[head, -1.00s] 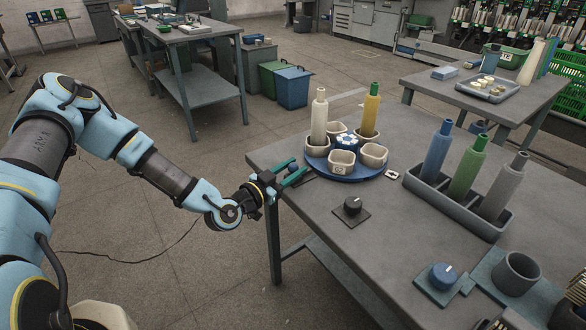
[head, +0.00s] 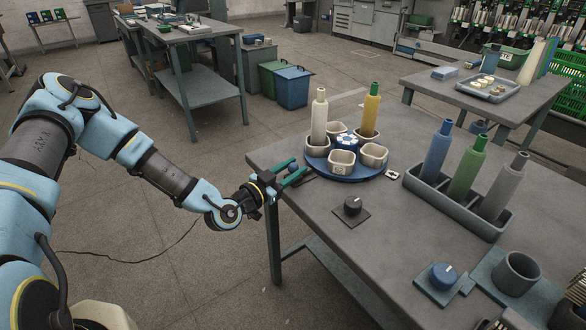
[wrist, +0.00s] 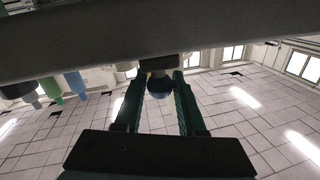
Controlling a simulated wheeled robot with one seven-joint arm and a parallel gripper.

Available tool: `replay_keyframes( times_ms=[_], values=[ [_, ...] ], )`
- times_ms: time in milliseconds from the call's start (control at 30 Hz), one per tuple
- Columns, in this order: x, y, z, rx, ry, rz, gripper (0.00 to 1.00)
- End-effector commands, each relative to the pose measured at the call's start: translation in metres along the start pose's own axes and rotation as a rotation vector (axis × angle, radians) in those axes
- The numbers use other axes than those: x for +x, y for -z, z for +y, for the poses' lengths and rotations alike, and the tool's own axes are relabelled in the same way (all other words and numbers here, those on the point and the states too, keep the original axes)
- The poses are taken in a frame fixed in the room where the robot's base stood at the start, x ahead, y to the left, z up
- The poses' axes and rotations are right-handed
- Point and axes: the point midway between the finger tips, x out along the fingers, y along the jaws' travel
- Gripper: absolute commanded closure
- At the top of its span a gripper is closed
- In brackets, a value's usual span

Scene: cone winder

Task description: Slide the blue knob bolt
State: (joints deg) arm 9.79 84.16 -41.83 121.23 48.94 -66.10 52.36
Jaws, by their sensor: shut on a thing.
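My gripper (head: 293,172) is at the near-left edge of the grey table (head: 400,235), beside the blue turntable. In the wrist view the two teal fingers of my gripper (wrist: 160,86) are shut on the dark blue knob bolt (wrist: 159,87). How far the bolt is slid cannot be told.
A blue turntable (head: 345,175) with several cups and two cones stands close to my gripper. A black dial (head: 352,206), a blue dial (head: 444,276) and a grey rack (head: 455,213) of cones are on the table. Floor left of the table is clear.

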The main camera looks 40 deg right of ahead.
Motion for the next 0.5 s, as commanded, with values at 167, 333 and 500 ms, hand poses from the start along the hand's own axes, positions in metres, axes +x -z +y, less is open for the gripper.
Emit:
replay_keyframes(
  times_ms=[167,333,500],
  values=[
    [0.010,-0.001,0.004,0.002,-0.005,0.001,1.00],
    [0.032,-0.001,0.008,0.002,-0.004,0.001,1.00],
    [0.034,0.002,0.007,0.000,-0.002,0.000,1.00]
  ],
)
